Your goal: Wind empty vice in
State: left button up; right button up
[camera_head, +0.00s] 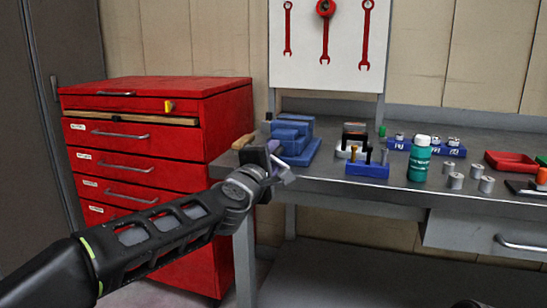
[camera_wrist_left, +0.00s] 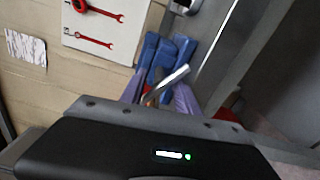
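The blue vice (camera_head: 293,136) sits on the left end of the workbench, with nothing visible in its jaws. In the left wrist view the vice (camera_wrist_left: 164,52) lies just beyond my fingers, with its silver handle bar (camera_wrist_left: 172,82) slanting across the space between them. My left gripper (camera_head: 281,166) is at the front of the vice, by the bench edge. In the left wrist view its two purple fingers (camera_wrist_left: 158,94) stand apart, one on each side of the bar; I see no clear contact. The head view hides most of the handle behind the gripper. My right gripper is not in view.
A red drawer cabinet (camera_head: 150,150) stands left of the workbench (camera_head: 400,190). A wooden handle (camera_head: 243,141) lies by the vice. Blue holders (camera_head: 367,169), a green bottle (camera_head: 419,160), metal cylinders (camera_head: 455,181) and a red tray (camera_head: 512,162) occupy the bench to the right.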

pick_arm(q)
jog(key=v, duration=0.7)
jog(key=shift+s, duration=0.25)
jog(key=shift+a, duration=0.1)
